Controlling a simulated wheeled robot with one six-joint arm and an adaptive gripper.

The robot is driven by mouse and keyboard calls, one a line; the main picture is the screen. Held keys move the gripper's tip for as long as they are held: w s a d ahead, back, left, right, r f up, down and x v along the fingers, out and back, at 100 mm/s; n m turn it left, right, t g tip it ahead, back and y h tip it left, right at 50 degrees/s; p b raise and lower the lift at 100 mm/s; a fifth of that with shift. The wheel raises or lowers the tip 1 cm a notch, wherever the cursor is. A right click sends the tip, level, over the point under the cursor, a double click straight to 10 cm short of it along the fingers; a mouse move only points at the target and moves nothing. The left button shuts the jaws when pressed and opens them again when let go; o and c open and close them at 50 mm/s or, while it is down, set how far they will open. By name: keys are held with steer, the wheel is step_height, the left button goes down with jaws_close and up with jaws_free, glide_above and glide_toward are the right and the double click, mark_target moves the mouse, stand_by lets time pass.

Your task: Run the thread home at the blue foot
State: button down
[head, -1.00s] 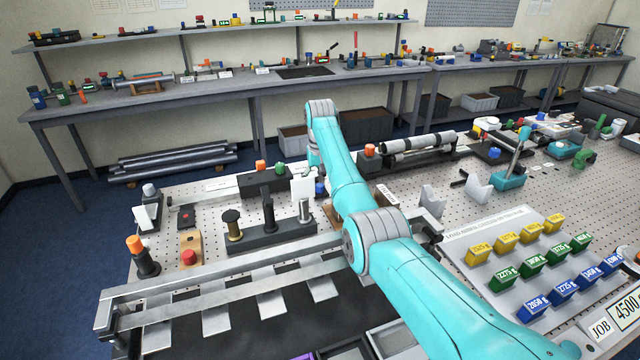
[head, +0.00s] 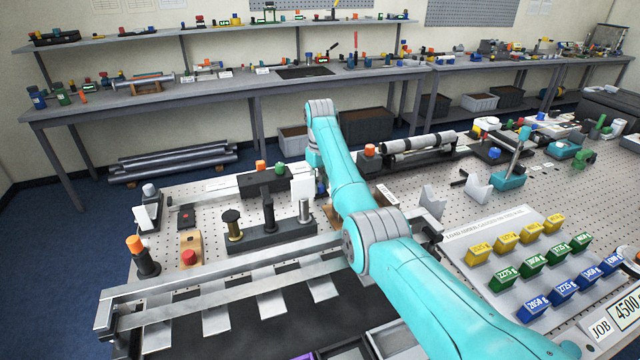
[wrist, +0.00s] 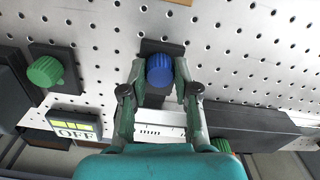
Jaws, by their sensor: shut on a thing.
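A blue knob (wrist: 159,70), the blue foot, stands on a dark block against the perforated plate in the wrist view. My gripper (wrist: 159,74) has one finger on each side of it and is shut on it. The thread under the knob is hidden, so I cannot tell how far it is run in. In the head view a bit of blue (head: 321,188) shows beside my arm, and the arm hides my gripper there.
In the wrist view a green knob (wrist: 45,72) on a dark block stands to the left, above a display reading OFF (wrist: 75,128). A dark bar (wrist: 250,127) lies at the right. Another green knob (wrist: 221,146) shows low, close to my gripper.

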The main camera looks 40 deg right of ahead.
steer(key=c, duration=1.7)
jaws_free()
jaws_close()
steer(key=m, duration=0.3)
steer(key=shift+m, duration=0.3)
steer(key=shift+c, duration=0.2)
jaws_free()
jaws_close()
steer(key=shift+m, duration=1.9)
steer(key=o, duration=1)
jaws_free()
steer(key=shift+d, duration=0.1)
steer(key=shift+c, duration=0.2)
